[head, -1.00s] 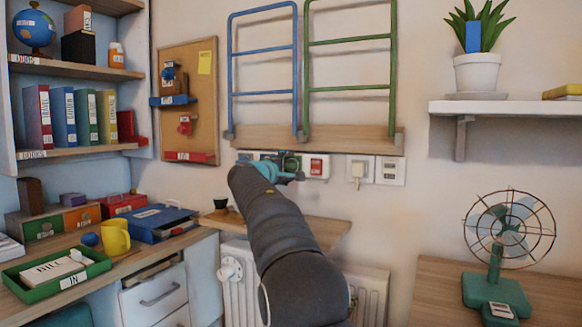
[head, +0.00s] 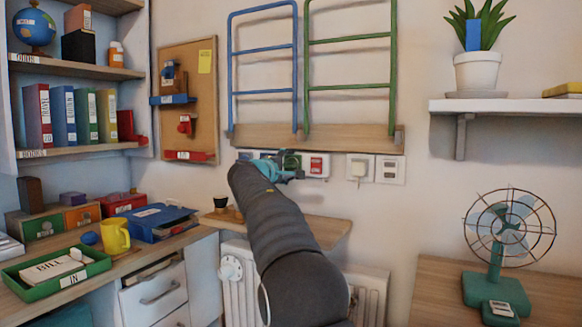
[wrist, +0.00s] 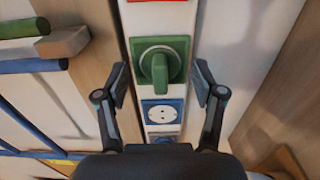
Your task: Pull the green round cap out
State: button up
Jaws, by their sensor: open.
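The green round cap (wrist: 158,66) is on a square green plate on the wall strip, with a raised grip bar across its face. It appears seated in the plate. In the head view the green cap (head: 291,161) shows only partly behind my gripper (head: 285,173). In the wrist view my gripper (wrist: 161,84) is open, one finger on each side of the cap. Gaps show between both fingers and the cap, and nothing is held.
A blue socket (wrist: 162,112) sits beside the green plate and a red plate (head: 316,166) on its other side. A white switch and socket (head: 389,170) are further right. Blue (head: 262,91) and green (head: 349,87) racks stand above. A wooden shelf (head: 318,232) lies below.

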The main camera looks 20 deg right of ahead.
aim_at(287, 166)
grip_shut()
jog(key=shift+s, duration=0.15)
dwell(0.4)
jog(key=shift+s+a, duration=0.1)
jog(key=shift+s, duration=0.05)
jog(key=shift+s+a+b, duration=0.2)
jog(key=shift+a+b, duration=0.35)
jog(key=shift+a, duration=0.05)
jog(key=shift+b+v, duration=1.3)
jog(key=shift+v, duration=0.85)
